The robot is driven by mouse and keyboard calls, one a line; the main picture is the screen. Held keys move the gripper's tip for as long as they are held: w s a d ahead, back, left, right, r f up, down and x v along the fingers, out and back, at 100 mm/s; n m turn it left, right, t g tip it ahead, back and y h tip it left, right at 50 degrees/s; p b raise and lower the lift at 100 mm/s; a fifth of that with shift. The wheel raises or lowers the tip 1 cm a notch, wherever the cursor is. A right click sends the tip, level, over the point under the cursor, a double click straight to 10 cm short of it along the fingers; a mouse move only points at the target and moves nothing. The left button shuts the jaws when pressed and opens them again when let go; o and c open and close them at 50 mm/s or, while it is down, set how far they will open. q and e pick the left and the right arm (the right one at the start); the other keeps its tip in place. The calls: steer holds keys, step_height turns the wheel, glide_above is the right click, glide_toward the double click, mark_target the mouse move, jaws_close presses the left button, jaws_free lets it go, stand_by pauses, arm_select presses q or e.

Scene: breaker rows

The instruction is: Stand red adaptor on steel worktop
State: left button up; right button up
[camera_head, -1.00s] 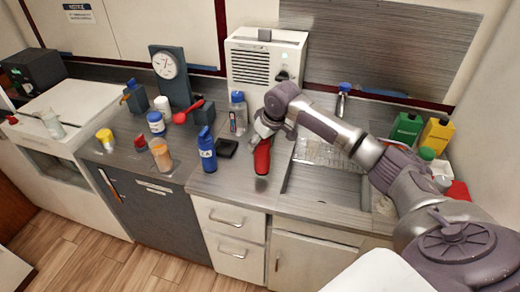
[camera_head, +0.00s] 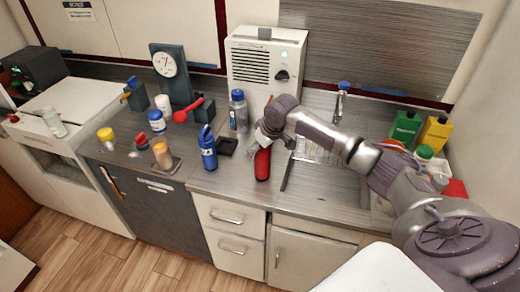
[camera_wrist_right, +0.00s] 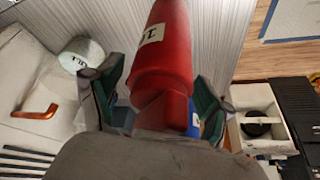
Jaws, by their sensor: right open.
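The red adaptor (camera_head: 262,164) stands about upright on the grey steel worktop (camera_head: 232,181), just left of the sink. In the right wrist view, the red adaptor (camera_wrist_right: 163,62) fills the middle and carries a white label. My right gripper (camera_head: 266,137) is at its upper end in the head view. In the wrist view the two fingers of the right gripper (camera_wrist_right: 160,100) are spread on either side of the adaptor; contact cannot be told. My left gripper is not in view.
A blue bottle (camera_head: 208,150) and a dark block (camera_head: 227,146) stand close left of the adaptor. A clear bottle with a blue cap (camera_head: 238,115) is behind. The sink (camera_head: 322,184) lies right. Green and yellow containers (camera_head: 435,133) stand far right.

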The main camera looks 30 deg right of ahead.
steer(key=shift+r, duration=0.15)
steer(key=b+v, duration=0.2)
steer(key=v, duration=0.9)
steer(key=shift+r, duration=0.4)
steer(key=shift+s+d+f, duration=0.1)
steer(key=shift+s, duration=0.05)
